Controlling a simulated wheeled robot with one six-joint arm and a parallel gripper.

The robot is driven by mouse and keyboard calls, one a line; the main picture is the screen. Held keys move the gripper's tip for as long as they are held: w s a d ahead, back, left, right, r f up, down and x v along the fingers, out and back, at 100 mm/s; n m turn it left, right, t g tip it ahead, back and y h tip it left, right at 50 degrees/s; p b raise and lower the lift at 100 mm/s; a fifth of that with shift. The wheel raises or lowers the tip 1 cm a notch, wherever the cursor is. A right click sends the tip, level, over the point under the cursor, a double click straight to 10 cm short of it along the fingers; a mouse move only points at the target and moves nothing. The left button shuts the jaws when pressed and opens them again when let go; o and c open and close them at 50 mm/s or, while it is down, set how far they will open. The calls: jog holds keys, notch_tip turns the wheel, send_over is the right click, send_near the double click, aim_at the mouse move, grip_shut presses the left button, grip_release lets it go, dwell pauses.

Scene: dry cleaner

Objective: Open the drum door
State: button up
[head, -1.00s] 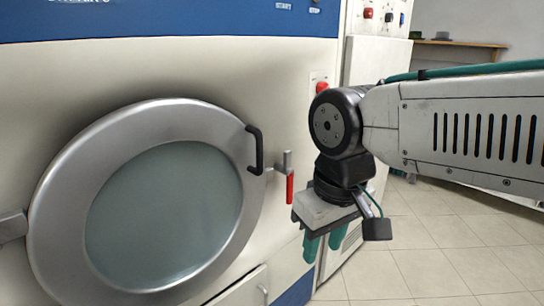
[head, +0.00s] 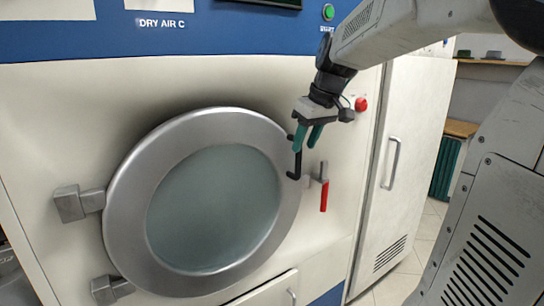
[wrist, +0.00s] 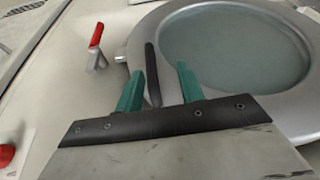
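The round drum door (head: 125,200) has a silver ring and a grey-blue glass, with hinges at its left. It looks shut against the cream machine front. Its black bar handle (head: 296,165) is on the ring's right side. The latch with a red grip (head: 323,195) is just right of the ring, red end down. My gripper (head: 307,143) is open at the handle's upper end, its green fingers pointing down. In the wrist view the handle (wrist: 152,76) shows between the two fingertips (wrist: 160,80); I cannot tell whether they touch it.
A red button (head: 361,104) is on the machine front beside my gripper. A tall cream cabinet with a bar handle (head: 391,163) stands to the right. A lower panel with a small handle (head: 292,296) is below the drum. Tiled floor (head: 400,287) shows at lower right.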

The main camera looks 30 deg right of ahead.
aim_at(296, 157)
jog(key=shift+n+t, duration=0.3)
jog(key=shift+n, duration=0.2)
jog(key=w+f, duration=0.1)
jog(key=f, duration=0.1)
jog(key=w+f, duration=0.3)
jog(key=f, duration=0.1)
jog(key=shift+w+d, duration=0.35)
jog(key=shift+d, duration=0.05)
jog(key=shift+s, duration=0.1)
grip_shut()
